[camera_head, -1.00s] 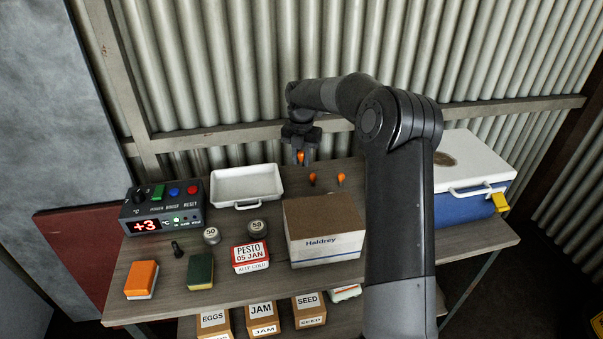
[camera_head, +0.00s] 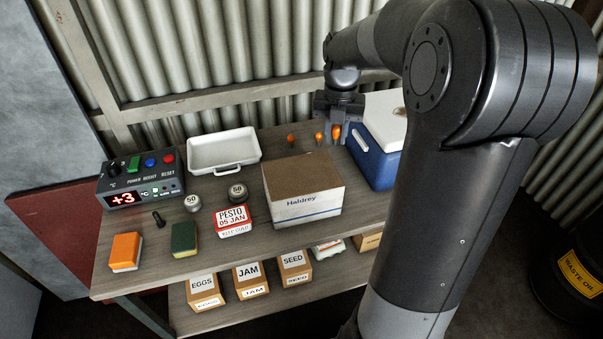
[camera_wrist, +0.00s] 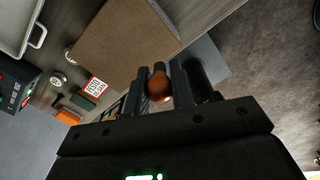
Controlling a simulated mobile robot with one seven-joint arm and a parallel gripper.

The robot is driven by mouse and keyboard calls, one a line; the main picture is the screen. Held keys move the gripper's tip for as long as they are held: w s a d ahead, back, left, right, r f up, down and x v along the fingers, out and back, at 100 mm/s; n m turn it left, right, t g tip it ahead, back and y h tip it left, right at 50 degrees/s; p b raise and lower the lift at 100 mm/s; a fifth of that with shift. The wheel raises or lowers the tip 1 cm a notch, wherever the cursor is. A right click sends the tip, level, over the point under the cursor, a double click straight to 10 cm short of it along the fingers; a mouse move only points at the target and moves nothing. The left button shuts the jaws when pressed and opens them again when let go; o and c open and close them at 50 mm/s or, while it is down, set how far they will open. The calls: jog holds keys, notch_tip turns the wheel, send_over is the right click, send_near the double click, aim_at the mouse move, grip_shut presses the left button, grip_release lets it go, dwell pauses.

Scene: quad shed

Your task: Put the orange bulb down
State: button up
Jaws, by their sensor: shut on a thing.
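My gripper (camera_head: 335,138) points down over the back of the bench, behind the right end of the cardboard-topped Haldrey box. It is shut on an orange bulb (camera_head: 336,131). The held bulb (camera_wrist: 159,86) also shows between the two fingers in the wrist view. Two more orange bulbs, one at left (camera_head: 291,139) and one nearer my gripper (camera_head: 319,137), stand on the bench behind the box. The held bulb is just right of the nearer one. I cannot tell whether its lower end touches the bench.
The Haldrey box (camera_head: 306,206) stands in front of my gripper. A blue cooler (camera_head: 372,165) with a white lid is close on its right. A white tray (camera_head: 238,167) lies to the left. The wooden bench (camera_head: 205,245) has weights, sponges and a pesto tub.

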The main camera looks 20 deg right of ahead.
jog(key=s, duration=0.2)
send_over(295, 172)
notch_tip(295, 172, down, 7)
jog(key=shift+r, duration=0.1)
jog(key=shift+f, duration=2.15)
jog(key=shift+f, duration=0.15)
jog(key=o, duration=0.8)
jog(key=shift+c, duration=0.2)
